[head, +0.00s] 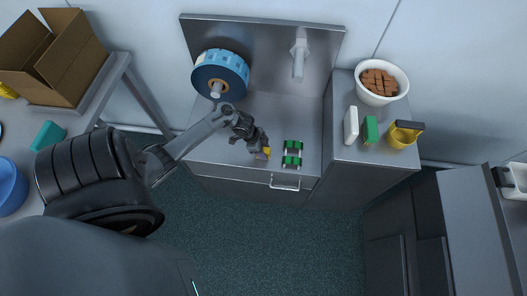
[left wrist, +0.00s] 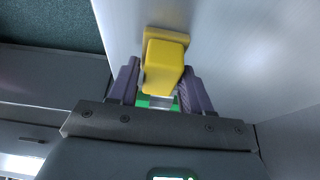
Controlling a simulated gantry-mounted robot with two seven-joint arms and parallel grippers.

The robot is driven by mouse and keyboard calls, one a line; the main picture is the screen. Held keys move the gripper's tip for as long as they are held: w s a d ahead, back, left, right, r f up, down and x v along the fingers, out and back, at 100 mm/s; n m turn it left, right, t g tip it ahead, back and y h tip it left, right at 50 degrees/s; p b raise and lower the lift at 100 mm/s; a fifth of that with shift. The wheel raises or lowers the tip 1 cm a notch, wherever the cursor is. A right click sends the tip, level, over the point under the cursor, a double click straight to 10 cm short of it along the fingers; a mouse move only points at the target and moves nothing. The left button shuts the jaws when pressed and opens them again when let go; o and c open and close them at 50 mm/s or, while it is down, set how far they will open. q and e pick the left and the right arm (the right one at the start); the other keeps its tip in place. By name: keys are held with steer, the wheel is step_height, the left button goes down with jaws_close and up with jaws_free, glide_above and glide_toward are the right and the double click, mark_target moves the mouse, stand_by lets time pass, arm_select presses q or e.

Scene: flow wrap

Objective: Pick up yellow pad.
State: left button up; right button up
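The yellow pad (left wrist: 165,65) is a block with a wider flat end, seen in the left wrist view between the two purple-grey fingers of my left gripper (left wrist: 160,80). The fingers appear to press on both of its sides. In the head view my left gripper (head: 262,148) points down over the front of the grey counter, and a small part of the yellow pad (head: 267,151) shows beside the fingertips. I cannot tell whether the pad touches the counter. My right gripper is not in view.
Green-and-black parts (head: 292,153) lie just right of my left gripper. A blue reel (head: 220,73) and a grey spindle (head: 299,55) are behind. On the right cabinet are a white bowl (head: 401,77), a white block (head: 351,124), a green block (head: 370,129) and a yellow container (head: 401,137).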

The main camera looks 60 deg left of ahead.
mark_target(268, 150)
arm_select(q)
steer(key=c, duration=0.5)
steer(key=shift+c, duration=0.2)
steer(key=shift+r+p, duration=0.3)
steer(key=shift+r, duration=0.25)
step_height(268, 150, up, 3)
steer(key=shift+r+p, duration=0.2)
steer(key=shift+p, duration=0.65)
steer(key=w+d+r+p, duration=0.3)
steer(key=d+r, duration=0.3)
steer(key=d, duration=0.5)
steer(key=shift+w+r, duration=0.25)
steer(key=shift+w, duration=0.15)
